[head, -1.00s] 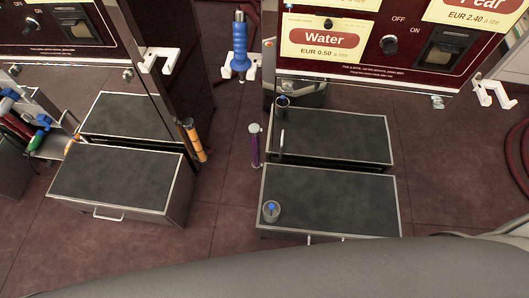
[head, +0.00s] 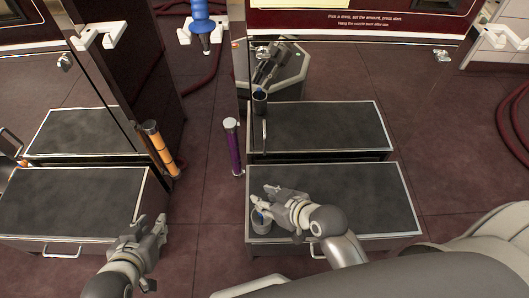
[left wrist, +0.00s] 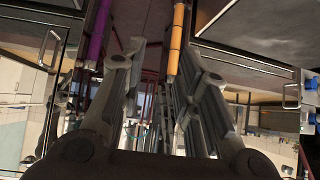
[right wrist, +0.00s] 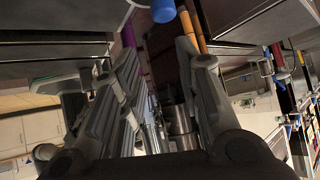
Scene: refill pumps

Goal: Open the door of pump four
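In the head view, the right pump has a mirror-like lower door (head: 330,128) with a thin upright handle (head: 265,133) near its left edge. The door looks shut and reflects the step box, the cup and my arm. The left pump's lower door (head: 85,100) is also mirror-like. No pump number is readable. My right gripper (head: 262,203) is open and empty above the step box, beside the grey cup (head: 261,222) and apart from the handle. My left gripper (head: 152,232) is open and empty at the right end of the left step box.
A grey-topped step box (head: 350,195) stands before the right pump, another (head: 70,200) before the left. A purple tube (head: 234,150) and an orange tube (head: 160,150) stand between them. A blue nozzle (head: 201,22) hangs above.

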